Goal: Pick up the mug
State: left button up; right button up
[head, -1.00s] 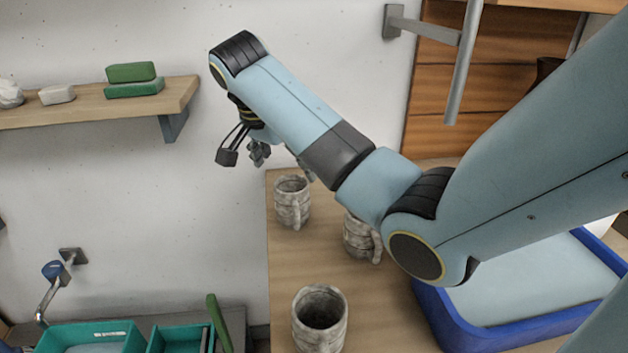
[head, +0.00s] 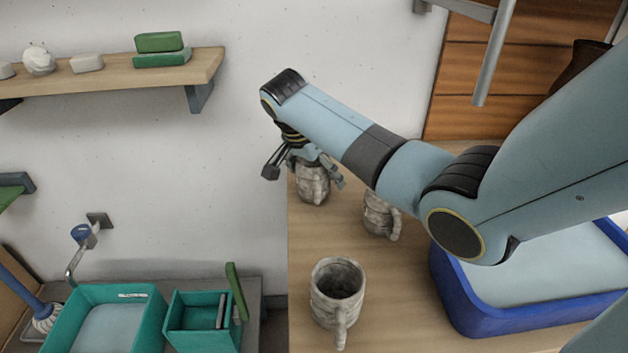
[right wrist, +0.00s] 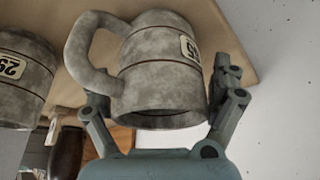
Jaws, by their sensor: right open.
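Three grey stone-textured mugs stand on the wooden table. The far mug (head: 313,187) is under my right gripper (head: 306,176), whose arm reaches in from the right. In the right wrist view this mug (right wrist: 160,75) sits between the two open fingers (right wrist: 160,95), with its handle at the left and a small number label on its side. I cannot tell whether the fingers touch it. A second mug (head: 379,216) stands nearer, partly hidden by my arm; a third mug (head: 337,290) stands at the front. My left gripper is out of view.
A blue tray (head: 470,310) stands right of the mugs. Teal bins (head: 150,325) sit lower left of the table. A wall shelf (head: 120,75) holds sponges and small blocks. A grey bracket with a rod (head: 490,60) juts out at the upper right.

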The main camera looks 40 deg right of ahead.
jog(key=c, duration=1.4)
jog(key=shift+r, duration=0.1)
